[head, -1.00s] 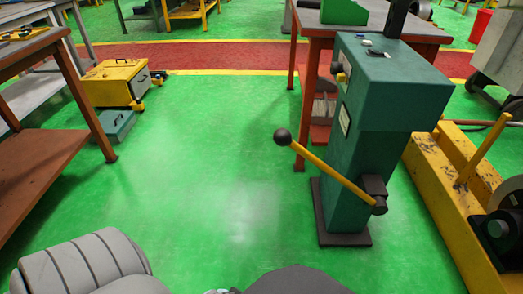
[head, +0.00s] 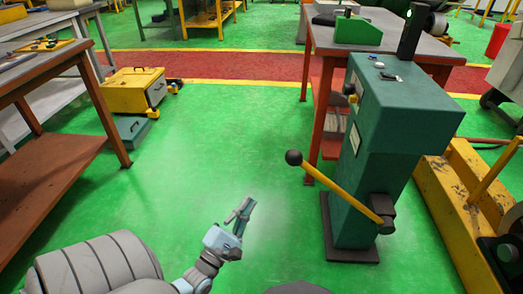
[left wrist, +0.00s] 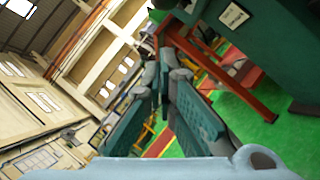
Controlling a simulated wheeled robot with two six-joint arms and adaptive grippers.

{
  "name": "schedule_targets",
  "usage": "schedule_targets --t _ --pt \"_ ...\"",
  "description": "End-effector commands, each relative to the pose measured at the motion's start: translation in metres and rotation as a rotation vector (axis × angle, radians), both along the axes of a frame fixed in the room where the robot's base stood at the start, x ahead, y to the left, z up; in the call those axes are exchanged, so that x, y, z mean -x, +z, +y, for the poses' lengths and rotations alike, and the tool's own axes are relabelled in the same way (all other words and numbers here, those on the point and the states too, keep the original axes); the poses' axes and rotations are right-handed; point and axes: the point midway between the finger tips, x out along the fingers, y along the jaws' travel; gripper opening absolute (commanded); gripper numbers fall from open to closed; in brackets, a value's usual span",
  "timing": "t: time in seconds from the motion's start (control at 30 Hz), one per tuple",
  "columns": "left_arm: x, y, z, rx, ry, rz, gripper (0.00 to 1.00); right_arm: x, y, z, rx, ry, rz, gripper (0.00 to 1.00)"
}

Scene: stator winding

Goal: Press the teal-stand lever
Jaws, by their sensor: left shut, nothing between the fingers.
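The teal stand (head: 395,130) stands upright on a dark base plate at the right of the head view. Its lever (head: 342,188) is a yellow rod with a black ball knob (head: 293,157), rising to the left from a dark pivot on the stand's side. My left gripper (head: 245,205) is shut and empty, low in the middle of the head view, to the left of and below the knob and apart from it. In the left wrist view its teal fingers (left wrist: 166,75) meet at the tips, and part of the teal stand (left wrist: 270,50) shows at upper right. My right gripper is not visible.
A red-legged table (head: 310,100) stands behind the stand, and a yellow machine frame (head: 445,205) is to its right. A brown workbench (head: 60,160) and a yellow toolbox (head: 133,92) are at the left. The green floor (head: 220,140) between is clear.

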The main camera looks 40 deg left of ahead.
Motion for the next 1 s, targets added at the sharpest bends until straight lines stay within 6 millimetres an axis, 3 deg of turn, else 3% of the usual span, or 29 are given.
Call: schedule_targets --t 0.5,0.7,1.0 --pt "-0.092 0.039 0.011 0.001 0.0 -0.003 0.0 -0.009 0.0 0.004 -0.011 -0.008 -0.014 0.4" --pt "-0.107 0.055 -0.003 -0.001 0.0 -0.001 0.0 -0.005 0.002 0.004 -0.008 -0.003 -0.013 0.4" --pt "-0.11 0.057 -0.006 -0.001 0.0 0.001 0.0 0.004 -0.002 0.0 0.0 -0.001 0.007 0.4"
